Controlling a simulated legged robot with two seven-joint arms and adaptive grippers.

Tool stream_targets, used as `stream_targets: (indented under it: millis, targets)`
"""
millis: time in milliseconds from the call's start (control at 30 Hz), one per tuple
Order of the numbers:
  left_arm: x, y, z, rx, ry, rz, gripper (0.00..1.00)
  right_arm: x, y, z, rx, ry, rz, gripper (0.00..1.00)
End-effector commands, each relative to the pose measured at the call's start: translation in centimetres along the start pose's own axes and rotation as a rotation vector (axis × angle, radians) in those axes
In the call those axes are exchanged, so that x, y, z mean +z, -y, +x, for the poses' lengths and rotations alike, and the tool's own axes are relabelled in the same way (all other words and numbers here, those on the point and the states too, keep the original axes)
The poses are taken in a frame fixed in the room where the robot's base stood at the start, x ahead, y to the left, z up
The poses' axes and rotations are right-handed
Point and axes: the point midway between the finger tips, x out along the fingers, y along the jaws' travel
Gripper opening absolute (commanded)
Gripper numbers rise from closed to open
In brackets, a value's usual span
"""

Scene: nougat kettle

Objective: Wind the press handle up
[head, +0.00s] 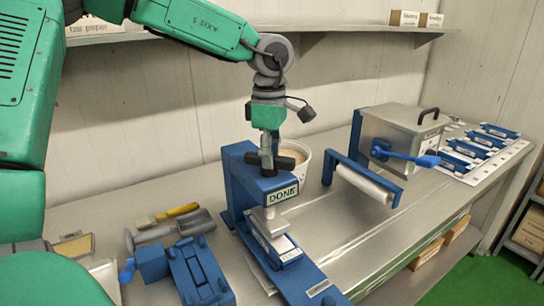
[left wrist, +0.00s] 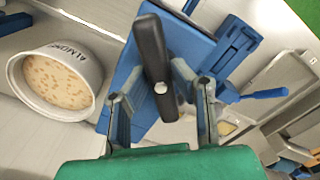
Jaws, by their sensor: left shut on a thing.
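The blue press (head: 238,172) stands on the steel bench, with a label reading DONE on its front. Its black bar handle (head: 292,156) lies on top; it also fills the middle of the left wrist view (left wrist: 151,45). My left gripper (head: 268,150) points down over the press and is shut on the handle, with a finger on each side of it. A pale press plate (head: 270,219) sits low, close over a blue mould (head: 288,250) on the blue base. Whether plate and mould touch is hard to tell. My right gripper is out of view.
A white tub of almonds (left wrist: 62,83) stands close behind the press. A roller frame (head: 362,181) and a steel box with a blue crank (head: 405,157) stand to the right. A scoop (head: 180,228) and blue parts (head: 198,270) lie left. A shelf (head: 330,28) runs above.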

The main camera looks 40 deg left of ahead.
Motion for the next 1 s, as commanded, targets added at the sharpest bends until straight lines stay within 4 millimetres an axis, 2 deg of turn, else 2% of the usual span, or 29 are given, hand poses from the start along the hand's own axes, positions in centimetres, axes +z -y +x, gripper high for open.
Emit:
stream_targets:
  millis: [33, 367, 700, 1000]
  targets:
    - [-0.7, 0.0, 0.3, -0.008, -0.019, -0.01, 0.0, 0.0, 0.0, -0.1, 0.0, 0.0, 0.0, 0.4]
    - [-0.7, 0.0, 0.1, -0.01, -0.024, -0.143, 0.0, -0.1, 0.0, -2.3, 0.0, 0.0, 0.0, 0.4]
    - [-0.7, 0.3, 0.1, -0.008, -0.028, -0.443, 0.0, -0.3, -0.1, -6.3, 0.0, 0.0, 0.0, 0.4]
    - [-0.5, 0.6, 0.3, -0.004, -0.031, -0.727, 0.0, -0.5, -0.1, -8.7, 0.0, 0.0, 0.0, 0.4]
